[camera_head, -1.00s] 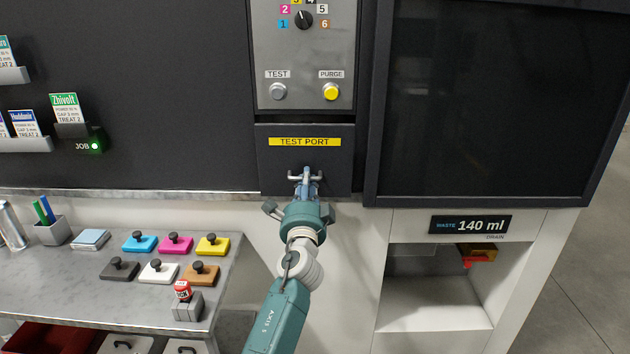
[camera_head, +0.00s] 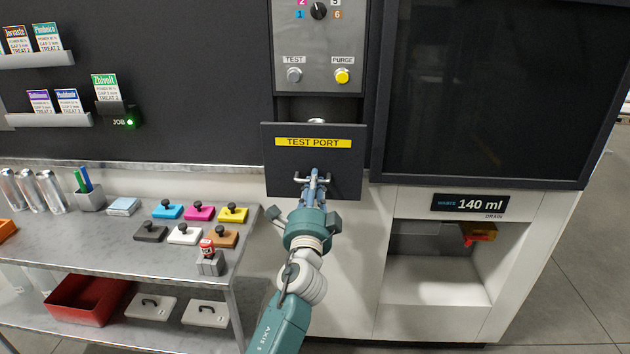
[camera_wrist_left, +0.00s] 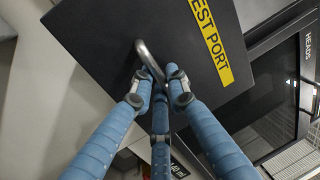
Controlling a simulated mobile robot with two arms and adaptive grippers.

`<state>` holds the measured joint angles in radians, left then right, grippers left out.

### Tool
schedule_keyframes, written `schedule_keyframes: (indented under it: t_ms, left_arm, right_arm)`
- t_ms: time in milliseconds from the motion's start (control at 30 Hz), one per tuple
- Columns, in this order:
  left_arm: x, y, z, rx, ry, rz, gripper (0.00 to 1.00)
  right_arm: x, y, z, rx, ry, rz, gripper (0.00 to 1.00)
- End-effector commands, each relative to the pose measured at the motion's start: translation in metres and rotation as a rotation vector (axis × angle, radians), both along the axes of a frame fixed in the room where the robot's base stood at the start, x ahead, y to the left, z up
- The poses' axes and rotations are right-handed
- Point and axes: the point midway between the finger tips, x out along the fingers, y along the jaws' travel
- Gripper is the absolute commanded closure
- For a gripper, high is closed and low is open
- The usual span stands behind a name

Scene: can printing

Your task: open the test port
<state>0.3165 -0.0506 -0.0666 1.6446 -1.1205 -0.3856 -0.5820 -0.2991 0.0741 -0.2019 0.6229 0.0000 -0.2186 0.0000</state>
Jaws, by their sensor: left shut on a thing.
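The test port door (camera_head: 285,165) is a dark panel with a yellow TEST PORT label (camera_head: 313,142). It stands out from the machine front, with a dark opening (camera_head: 295,108) above its top edge and a light round thing (camera_head: 317,121) partly showing inside. My left gripper (camera_head: 313,183) has its blue fingers shut on the metal bar handle (camera_head: 299,180) below the label. In the left wrist view the fingers (camera_wrist_left: 160,85) close around the handle (camera_wrist_left: 147,55), and the door (camera_wrist_left: 110,50) shows behind. My right gripper is not in view.
A control panel (camera_head: 350,50) with TEST and PURGE buttons is above the opening. A grey shelf (camera_head: 100,228) at the left holds cans, coloured stamp-like blocks and a red-topped stamp (camera_head: 208,250). A drain recess (camera_head: 420,290) is at the lower right.

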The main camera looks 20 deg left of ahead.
Motion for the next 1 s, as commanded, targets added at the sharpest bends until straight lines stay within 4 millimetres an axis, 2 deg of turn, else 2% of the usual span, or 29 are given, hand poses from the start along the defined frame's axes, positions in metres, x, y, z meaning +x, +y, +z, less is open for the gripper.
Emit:
schedule_keyframes:
  t_ms: [500,533,600,867,1000]
  left_arm:
    - [-0.0026,0.0007,0.0027,0.001,-0.004,0.003,1.0]
    - [-0.0026,0.0007,0.0027,0.001,-0.004,0.003,0.79]
    - [-0.0025,0.0007,0.0027,0.001,-0.004,0.003,0.7]
    - [-0.0027,-0.0002,0.0011,0.0,-0.002,0.001,0.7]
    - [-0.0109,-0.0031,-0.0018,0.0,0.0,0.0,0.7]
  right_arm:
    - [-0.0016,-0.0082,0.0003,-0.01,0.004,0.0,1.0]
    - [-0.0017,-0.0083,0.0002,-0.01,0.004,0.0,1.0]
    - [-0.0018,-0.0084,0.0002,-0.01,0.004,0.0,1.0]
    - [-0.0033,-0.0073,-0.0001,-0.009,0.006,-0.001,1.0]
    - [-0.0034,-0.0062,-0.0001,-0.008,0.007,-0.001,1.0]
